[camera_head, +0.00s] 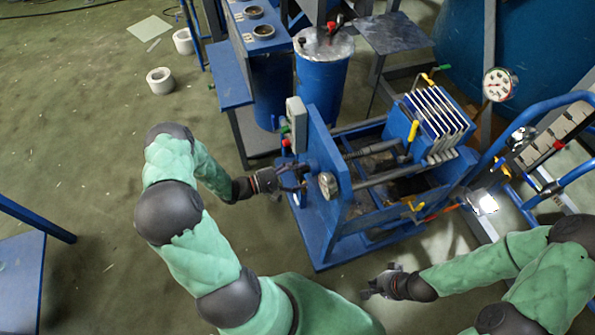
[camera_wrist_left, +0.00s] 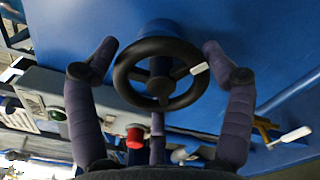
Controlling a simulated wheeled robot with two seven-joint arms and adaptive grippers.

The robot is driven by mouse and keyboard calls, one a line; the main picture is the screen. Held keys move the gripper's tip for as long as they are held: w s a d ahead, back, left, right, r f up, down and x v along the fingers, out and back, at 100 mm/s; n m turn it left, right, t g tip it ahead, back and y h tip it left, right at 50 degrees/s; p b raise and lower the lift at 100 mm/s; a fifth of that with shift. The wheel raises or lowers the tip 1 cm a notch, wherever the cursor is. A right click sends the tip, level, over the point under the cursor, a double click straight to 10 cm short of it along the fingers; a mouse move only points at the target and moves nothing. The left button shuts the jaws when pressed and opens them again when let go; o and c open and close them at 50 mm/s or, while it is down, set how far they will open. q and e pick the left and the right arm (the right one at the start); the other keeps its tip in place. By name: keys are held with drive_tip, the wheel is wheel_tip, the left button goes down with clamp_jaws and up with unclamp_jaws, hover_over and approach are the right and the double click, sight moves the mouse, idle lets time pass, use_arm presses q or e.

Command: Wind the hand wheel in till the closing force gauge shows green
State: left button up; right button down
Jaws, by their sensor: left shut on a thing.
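The black hand wheel (camera_wrist_left: 161,74) with a white handle mark sits on the blue end plate of the press. My left gripper (camera_head: 295,178) is shut on the wheel, with its fingers (camera_wrist_left: 160,62) around opposite sides of the rim in the left wrist view. In the head view the gripper mostly hides the wheel. The stack of pale plates (camera_head: 437,118) sits at the far end of the press. My right gripper (camera_head: 380,281) is empty and looks open, in front of the press.
A larger white dial (camera_head: 497,84) stands behind the press; its reading is unclear. A grey control box (camera_head: 296,124) with a red button (camera_wrist_left: 134,137) is beside the wheel. A blue drum (camera_head: 323,75) stands behind. A blue tubular rail (camera_head: 550,105) is at right.

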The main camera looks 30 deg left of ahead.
use_arm(q)
drive_tip(key=shift+d+r, duration=0.1)
drive_tip(key=o, duration=1)
drive_tip(key=shift+o, duration=0.2)
drive_tip(key=shift+s+a, duration=0.3)
drive_tip(key=v, duration=1.1)
